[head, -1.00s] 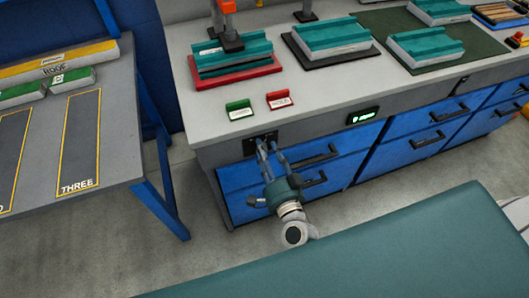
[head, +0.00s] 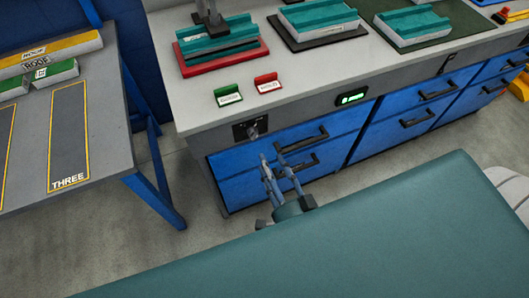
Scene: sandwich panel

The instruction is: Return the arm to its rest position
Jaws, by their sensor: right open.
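My right gripper (head: 271,154) is open and empty, its dark fingers pointing up towards the bench front. It appears in front of a blue drawer, below and to the right of the black panel with a knob (head: 252,132). It looks apart from the knob. A teal surface in the foreground, possibly part of my body, hides my right arm below the gripper. My left gripper is not in view.
A grey bench (head: 310,100) with blue drawers and black handles (head: 303,139) runs across the back. Green (head: 228,94) and red (head: 268,83) labelled blocks sit near its edge. A side table (head: 105,155) stands left. Grey floor shows between.

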